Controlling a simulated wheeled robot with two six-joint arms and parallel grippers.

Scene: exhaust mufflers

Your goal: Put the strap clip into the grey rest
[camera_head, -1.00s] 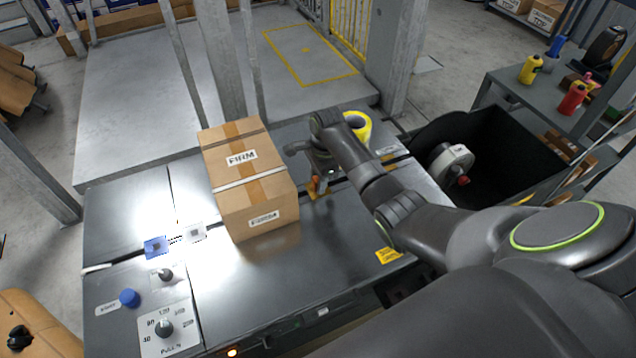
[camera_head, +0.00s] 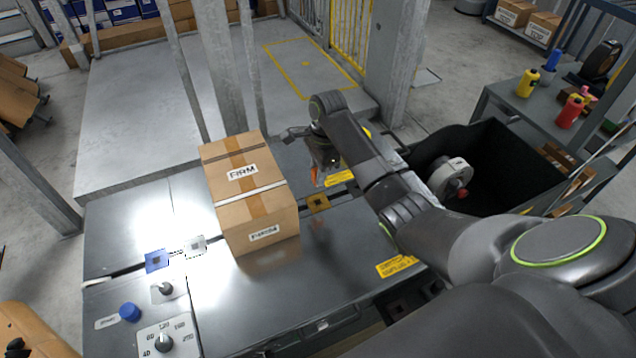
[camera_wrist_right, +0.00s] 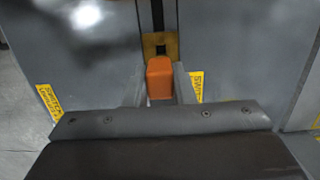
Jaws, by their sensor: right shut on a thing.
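The strap clip, a small orange block (camera_wrist_right: 160,77), is between the fingers of my right gripper (camera_head: 317,176). The right gripper is shut on it, and in the head view only a sliver of the clip shows below the fingers. It hangs above an orange-yellow square rest (camera_head: 317,203) with a dark hole, which also shows just past the clip in the wrist view (camera_wrist_right: 160,45). The grey rest (camera_head: 195,245) is a pale square with a dark centre on the bench, left of the carton. My left gripper is not in view.
A taped carton (camera_head: 250,215) stands on the bench between my right gripper and the grey rest. A blue square rest (camera_head: 157,261) lies left of the grey one. Knobs and a blue button (camera_head: 130,312) sit at the front left. A black bin (camera_head: 490,165) is at the right.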

